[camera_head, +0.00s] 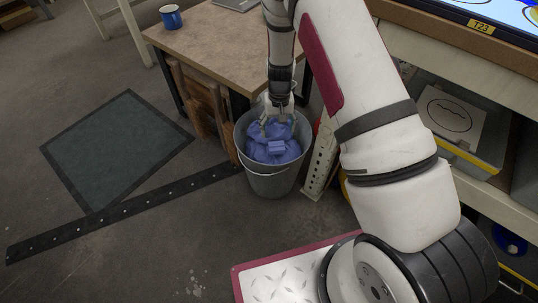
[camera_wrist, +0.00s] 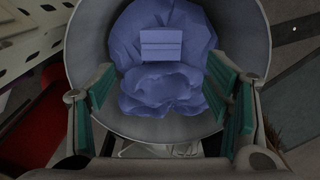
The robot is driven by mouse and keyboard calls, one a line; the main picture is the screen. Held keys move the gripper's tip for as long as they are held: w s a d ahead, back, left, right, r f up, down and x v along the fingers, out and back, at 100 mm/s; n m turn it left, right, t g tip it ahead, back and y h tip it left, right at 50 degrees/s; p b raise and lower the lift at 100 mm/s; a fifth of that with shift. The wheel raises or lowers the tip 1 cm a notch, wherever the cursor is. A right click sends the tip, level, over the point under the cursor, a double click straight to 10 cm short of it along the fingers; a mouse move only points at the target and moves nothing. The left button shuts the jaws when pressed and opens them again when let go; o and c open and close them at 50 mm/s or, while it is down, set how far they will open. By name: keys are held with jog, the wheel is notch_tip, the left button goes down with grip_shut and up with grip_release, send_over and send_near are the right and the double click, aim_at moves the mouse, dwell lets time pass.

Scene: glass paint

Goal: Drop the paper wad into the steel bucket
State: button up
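The grey steel bucket (camera_head: 269,183) stands on the floor, and its rim and inner wall (camera_wrist: 88,38) fill much of the wrist view. Blue crumpled lumps (camera_head: 274,149) lie inside it, with a small blue block (camera_head: 276,147) on top. In the wrist view a smaller crumpled blue lump (camera_wrist: 161,90) sits just below the block; I cannot tell for certain whether it is the paper wad. My gripper (camera_head: 277,121) is over the bucket, pointing down. In the wrist view its teal-padded fingers (camera_wrist: 167,98) are spread wide, with no visible grip on anything.
A wooden table (camera_head: 215,45) with a blue mug (camera_head: 171,17) stands behind the bucket. A pale perforated post (camera_head: 321,160) is close on the bucket's right. A black perforated strip (camera_head: 125,211) lies on the floor to the left.

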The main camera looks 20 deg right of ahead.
notch_tip(320, 180, up, 12)
dwell(0.7)
dwell(0.4)
